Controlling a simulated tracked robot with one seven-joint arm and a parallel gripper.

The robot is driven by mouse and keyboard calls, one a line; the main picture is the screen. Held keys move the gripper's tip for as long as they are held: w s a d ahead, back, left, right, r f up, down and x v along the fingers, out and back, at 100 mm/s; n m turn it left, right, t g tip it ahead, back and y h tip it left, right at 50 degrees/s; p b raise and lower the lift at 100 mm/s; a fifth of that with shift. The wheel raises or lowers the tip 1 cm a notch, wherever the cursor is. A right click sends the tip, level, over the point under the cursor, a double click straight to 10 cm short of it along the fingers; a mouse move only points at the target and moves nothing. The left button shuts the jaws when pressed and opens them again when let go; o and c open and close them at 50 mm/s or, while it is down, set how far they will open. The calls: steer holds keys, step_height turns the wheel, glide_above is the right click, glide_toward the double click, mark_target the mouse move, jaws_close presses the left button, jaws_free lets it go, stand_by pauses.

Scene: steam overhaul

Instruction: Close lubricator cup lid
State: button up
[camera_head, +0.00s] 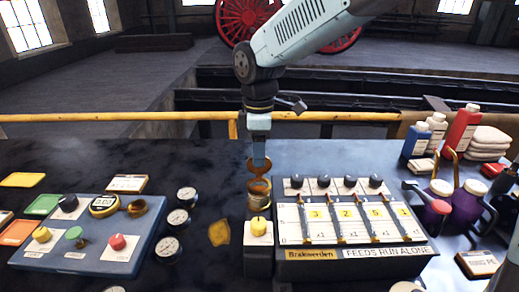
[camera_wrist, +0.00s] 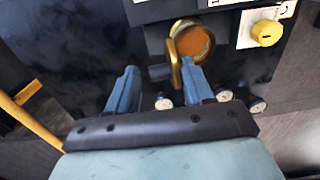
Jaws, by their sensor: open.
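The brass lubricator cup (camera_head: 260,202) stands behind the yellow-knobbed block at the centre of the bench. Its lid (camera_head: 258,169) is raised on the far side of the cup, so the cup is open. In the wrist view the cup's orange-brown inside (camera_wrist: 194,42) shows, with the lid (camera_wrist: 175,70) nearly edge-on beside it. My gripper (camera_head: 259,160) is down at the raised lid. In the wrist view my gripper (camera_wrist: 160,76) has its fingers wide apart. The lid's edge is close to the right finger; I cannot tell whether they touch.
A yellow knob (camera_head: 258,226) sits just in front of the cup. A feed panel (camera_head: 350,250) with several levers and dark knobs is at the right. Round gauges (camera_head: 178,218) and a blue control box (camera_head: 90,255) are at the left. Bottles (camera_head: 462,128) stand at the back right.

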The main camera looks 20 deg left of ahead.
steer(key=shift+c, duration=0.3)
steer(key=c, duration=0.8)
steer(key=shift+c, duration=0.2)
steer(key=shift+s+t, duration=0.15)
steer(key=shift+t, duration=0.15)
stand_by(1.4)
steer(key=o, duration=0.9)
steer(key=shift+r, duration=0.15)
step_height(320, 180, up, 14)
steer(key=shift+s+d+f, duration=0.15)
steer(key=shift+s+f, duration=0.1)
steer(key=shift+s, duration=0.05)
